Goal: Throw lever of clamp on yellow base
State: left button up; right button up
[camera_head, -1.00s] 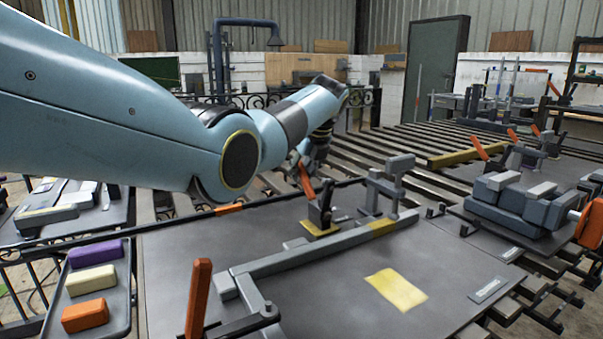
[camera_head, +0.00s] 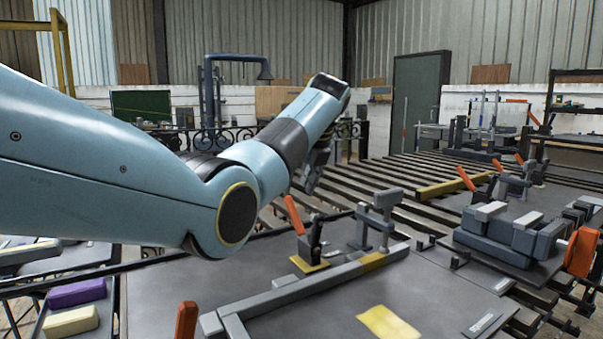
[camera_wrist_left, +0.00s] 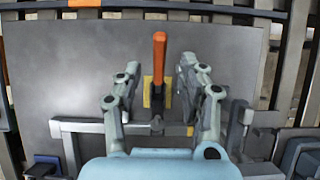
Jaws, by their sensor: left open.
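The clamp (camera_head: 314,236) on the yellow base (camera_head: 309,264) stands on the grey plate, its orange lever (camera_head: 293,214) up and tilted to the left. In the left wrist view the orange lever (camera_wrist_left: 159,58) points away from my wrist, above the yellow base (camera_wrist_left: 147,92). My left gripper (camera_head: 311,180) is just above and beyond the lever's tip in the head view. In the left wrist view my left gripper (camera_wrist_left: 157,78) is open, with a finger on each side of the lever and gaps on both sides. My right gripper is not in view.
A grey bar frame (camera_head: 285,293) runs beside the clamp, with a grey post (camera_head: 386,215) behind it. Another orange lever (camera_head: 186,321) stands front left. A grey block fixture (camera_head: 510,236) sits at right. A yellow patch (camera_head: 389,325) marks bare plate.

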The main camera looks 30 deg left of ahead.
pick_arm(q)
jog(key=v, duration=0.4)
jog(key=shift+f, duration=0.1)
dwell(0.4)
